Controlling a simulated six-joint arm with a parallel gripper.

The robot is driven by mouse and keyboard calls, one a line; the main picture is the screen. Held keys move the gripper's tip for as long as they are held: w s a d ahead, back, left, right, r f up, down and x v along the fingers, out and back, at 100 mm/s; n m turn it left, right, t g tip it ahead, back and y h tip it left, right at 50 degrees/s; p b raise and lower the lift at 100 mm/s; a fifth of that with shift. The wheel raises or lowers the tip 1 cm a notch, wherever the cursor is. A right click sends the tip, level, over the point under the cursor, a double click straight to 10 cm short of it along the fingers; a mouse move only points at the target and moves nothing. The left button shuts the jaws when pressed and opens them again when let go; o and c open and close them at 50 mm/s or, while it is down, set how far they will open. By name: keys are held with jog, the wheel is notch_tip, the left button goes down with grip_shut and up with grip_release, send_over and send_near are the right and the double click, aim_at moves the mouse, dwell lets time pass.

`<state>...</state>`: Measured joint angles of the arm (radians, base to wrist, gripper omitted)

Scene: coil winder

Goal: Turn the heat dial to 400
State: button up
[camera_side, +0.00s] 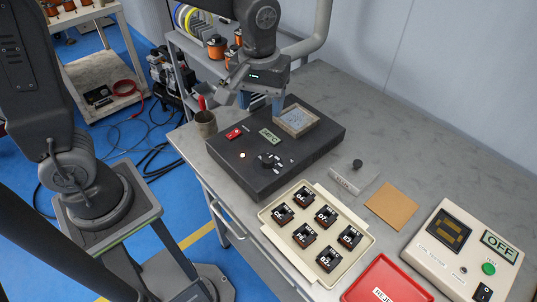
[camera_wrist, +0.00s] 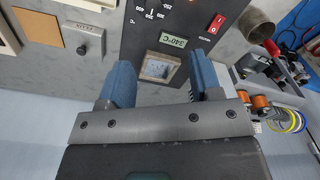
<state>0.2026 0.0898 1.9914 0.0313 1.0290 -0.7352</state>
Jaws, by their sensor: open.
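The heat dial (camera_side: 267,161) is a black knob on the front part of a dark box (camera_side: 310,148), with scale marks around it. My gripper (camera_side: 262,104) is open and empty, above the back of the box. In the wrist view its blue fingers (camera_wrist: 160,80) flank the square pot.
The square pot (camera_side: 297,121) and a red switch (camera_side: 234,133) are on the box. A grey cup (camera_side: 205,124) stands left. A cream tray (camera_side: 317,235) of several black parts lies in front, with a red tray (camera_side: 388,283) and a tester (camera_side: 466,253) to the right.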

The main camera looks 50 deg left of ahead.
aim_at(269, 158)
jog(key=shift+n+g, duration=0.4)
jog(key=f, duration=1)
jog(key=w+f, duration=0.1)
jog(key=f, duration=0.5)
jog(key=shift+w+d, duration=0.1)
jog(key=shift+d, duration=0.3)
jog(key=shift+c, duration=0.3)
jog(key=c, duration=0.9)
jog(key=shift+m, duration=0.4)
jog(key=m, duration=0.3)
jog(key=shift+m, duration=0.3)
jog(key=shift+m+t, duration=0.3)
jog(key=shift+m, duration=1.9)
